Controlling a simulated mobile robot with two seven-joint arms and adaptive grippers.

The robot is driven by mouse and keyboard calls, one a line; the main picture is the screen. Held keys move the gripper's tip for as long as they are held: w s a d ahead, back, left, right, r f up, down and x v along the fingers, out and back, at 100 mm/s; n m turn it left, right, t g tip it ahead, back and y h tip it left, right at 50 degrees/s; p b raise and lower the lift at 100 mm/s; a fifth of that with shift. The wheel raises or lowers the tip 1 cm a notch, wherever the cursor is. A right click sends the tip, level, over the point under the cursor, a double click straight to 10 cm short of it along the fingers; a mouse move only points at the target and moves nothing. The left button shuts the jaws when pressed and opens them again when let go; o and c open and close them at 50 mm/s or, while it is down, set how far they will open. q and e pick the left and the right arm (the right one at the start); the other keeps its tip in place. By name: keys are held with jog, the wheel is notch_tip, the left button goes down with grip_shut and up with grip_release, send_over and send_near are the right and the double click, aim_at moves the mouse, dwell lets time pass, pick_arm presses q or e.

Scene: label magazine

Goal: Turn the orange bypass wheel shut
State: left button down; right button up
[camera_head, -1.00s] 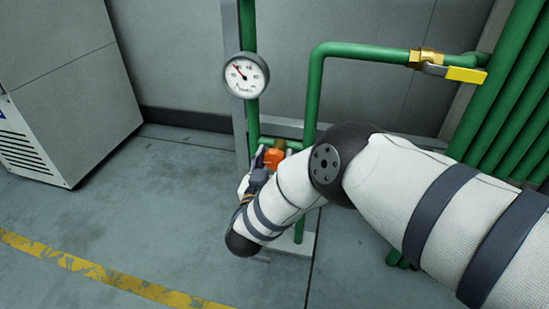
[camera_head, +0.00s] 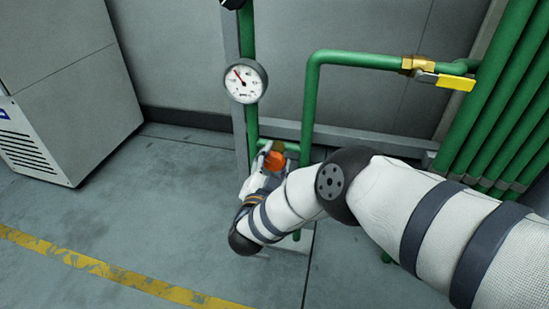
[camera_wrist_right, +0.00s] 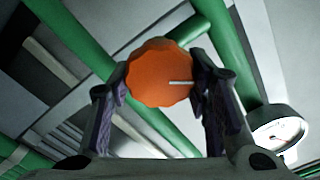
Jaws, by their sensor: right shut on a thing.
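The orange bypass wheel (camera_head: 274,160) sits on a low green pipe between two green uprights, partly hidden by my right gripper. In the right wrist view the wheel (camera_wrist_right: 160,72) shows as a scalloped orange disc with a short white mark on its right side. My right gripper (camera_head: 268,164) reaches it from the front. In the wrist view its two dark fingers (camera_wrist_right: 161,88) stand on either side of the wheel, shut on its rim. My left gripper is not in view.
A round pressure gauge (camera_head: 245,81) stands on the upright above the wheel. A yellow-handled valve (camera_head: 455,82) is on the upper pipe, with thick green pipes (camera_head: 500,95) at right. A grey cabinet (camera_head: 75,85) stands at left. The floor in front is clear.

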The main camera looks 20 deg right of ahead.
jog(key=m, duration=0.5)
jog(key=shift+f+m+p, duration=0.15)
jog(key=shift+m+p, duration=0.15)
jog(key=shift+p, duration=0.05)
jog(key=m, duration=0.4)
jog(key=shift+s+f+m, duration=0.1)
jog(key=shift+f+m, duration=0.05)
jog(key=shift+m, duration=0.55)
jog(key=o, duration=1.2)
jog(key=v, duration=1.2)
